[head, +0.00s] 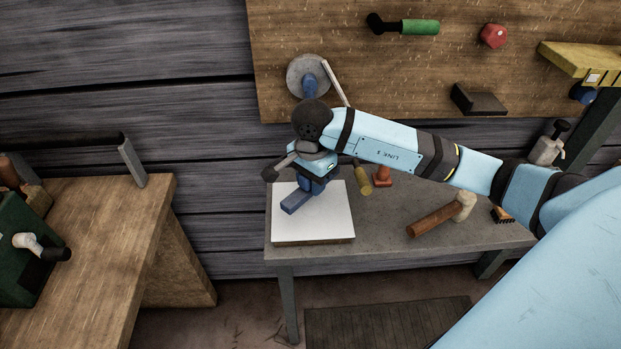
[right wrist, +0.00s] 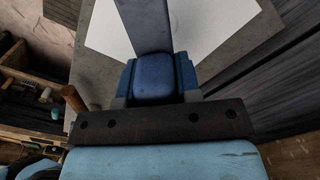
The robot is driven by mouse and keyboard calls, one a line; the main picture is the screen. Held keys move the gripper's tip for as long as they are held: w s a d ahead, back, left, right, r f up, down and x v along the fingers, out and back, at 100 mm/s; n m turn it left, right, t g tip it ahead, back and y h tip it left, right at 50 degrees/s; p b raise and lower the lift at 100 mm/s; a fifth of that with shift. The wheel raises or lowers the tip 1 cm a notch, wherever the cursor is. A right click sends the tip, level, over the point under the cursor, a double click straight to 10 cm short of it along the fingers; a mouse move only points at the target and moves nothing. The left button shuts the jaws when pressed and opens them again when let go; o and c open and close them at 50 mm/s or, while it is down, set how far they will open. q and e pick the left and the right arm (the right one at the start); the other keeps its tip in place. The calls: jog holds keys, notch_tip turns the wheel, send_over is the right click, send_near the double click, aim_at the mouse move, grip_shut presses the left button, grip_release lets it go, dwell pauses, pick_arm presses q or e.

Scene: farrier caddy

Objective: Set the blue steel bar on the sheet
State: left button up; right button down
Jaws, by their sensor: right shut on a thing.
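The blue steel bar (head: 295,203) is held in my right gripper (head: 315,186) over the white sheet (head: 325,227). The gripper points down and is shut on one end of the bar, and the other end sticks out toward the lower left in the head view. In the right wrist view the bar (right wrist: 144,24) reaches away from my gripper (right wrist: 154,82) across the white sheet (right wrist: 104,32). The fingers hide the gripped end. I cannot tell whether the bar touches the sheet. My left gripper is not in view.
The sheet lies on the left of a grey table (head: 385,222). To its right are a yellow-handled tool (head: 363,181), a red-brown object (head: 382,177), a mallet (head: 440,216) and a brush (head: 502,215). A wooden bench (head: 125,235) stands apart at left.

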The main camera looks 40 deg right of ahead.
aim_at(311, 209)
jog(key=shift+f+b, duration=0.25)
jog(key=shift+b, duration=0.1)
jog(key=shift+f+b, duration=0.65)
jog(key=shift+f, duration=0.15)
notch_tip(311, 209, down, 3)
jog(key=shift+w+r+b, duration=0.1)
jog(key=shift+b, duration=1.1)
jog(key=shift+f+b, duration=0.4)
jog(key=shift+f, duration=0.15)
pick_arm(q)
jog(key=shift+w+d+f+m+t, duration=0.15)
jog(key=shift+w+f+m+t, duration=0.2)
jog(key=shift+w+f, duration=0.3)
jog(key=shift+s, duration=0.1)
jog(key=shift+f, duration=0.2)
pick_arm(e)
jog(key=shift+f, duration=0.1)
jog(key=shift+f, duration=0.2)
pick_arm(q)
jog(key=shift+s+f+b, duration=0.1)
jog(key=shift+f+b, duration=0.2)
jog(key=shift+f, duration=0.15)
